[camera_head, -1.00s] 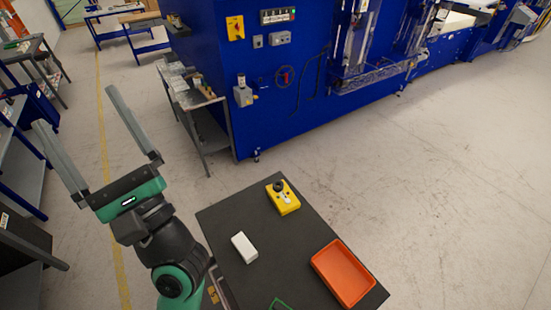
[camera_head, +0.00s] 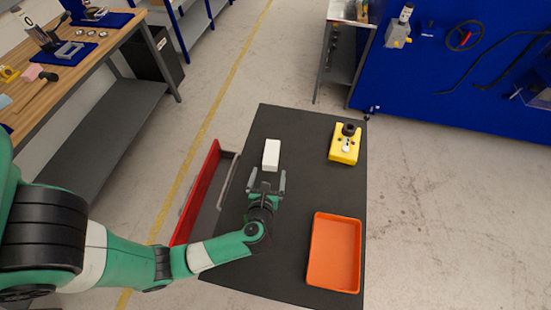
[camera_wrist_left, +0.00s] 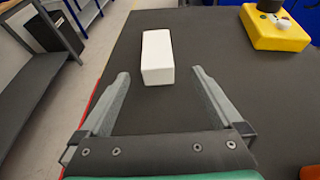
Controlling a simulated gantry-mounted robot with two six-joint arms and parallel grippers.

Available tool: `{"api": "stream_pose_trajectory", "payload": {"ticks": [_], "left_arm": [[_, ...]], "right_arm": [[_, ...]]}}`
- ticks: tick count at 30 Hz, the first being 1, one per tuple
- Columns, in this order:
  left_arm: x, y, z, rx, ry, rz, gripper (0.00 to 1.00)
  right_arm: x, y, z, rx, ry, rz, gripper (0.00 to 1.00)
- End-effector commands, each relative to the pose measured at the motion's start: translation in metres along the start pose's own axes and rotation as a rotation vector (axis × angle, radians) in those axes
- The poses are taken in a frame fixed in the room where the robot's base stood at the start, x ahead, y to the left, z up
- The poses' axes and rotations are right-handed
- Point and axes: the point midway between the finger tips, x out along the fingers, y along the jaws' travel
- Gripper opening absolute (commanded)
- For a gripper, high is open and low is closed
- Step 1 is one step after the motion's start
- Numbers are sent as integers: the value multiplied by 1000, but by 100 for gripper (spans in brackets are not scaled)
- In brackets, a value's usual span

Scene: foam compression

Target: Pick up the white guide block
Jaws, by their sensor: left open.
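The white guide block (camera_head: 271,154) lies on the dark table top (camera_head: 290,245), near its far left part. My left gripper (camera_head: 267,176) is just on the near side of the block, with its two fingers pointing toward it. In the left wrist view the block (camera_wrist_left: 158,57) lies ahead of the open fingers (camera_wrist_left: 160,80), centred between them. The gripper is open and empty, and I see no contact with the block. My right gripper is not in view.
A yellow box with a black knob (camera_head: 345,146) stands at the far right of the table. An orange tray (camera_head: 334,253) lies at the near right. A red-sided drawer (camera_head: 202,195) sticks out on the left. A wooden workbench (camera_head: 75,75) stands further left.

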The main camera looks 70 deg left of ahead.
Motion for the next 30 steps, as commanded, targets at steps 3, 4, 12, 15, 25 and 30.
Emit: {"api": "stream_pose_trajectory", "payload": {"ticks": [3, 4, 12, 15, 25, 30], "left_arm": [[18, 1, 0, -2, -1, 7, 100], [25, 2, 0, -3, -1, 7, 100], [61, 1, 1, -1, -1, 2, 100], [63, 0, 1, -1, -1, 1, 100], [110, 3, 0, -2, -1, 3, 100], [114, 3, 2, -1, -2, 0, 100]], "right_arm": [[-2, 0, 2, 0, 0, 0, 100], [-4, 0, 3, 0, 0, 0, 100], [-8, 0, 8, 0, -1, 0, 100], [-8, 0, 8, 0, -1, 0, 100], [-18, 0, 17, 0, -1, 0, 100], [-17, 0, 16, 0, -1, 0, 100]]}}
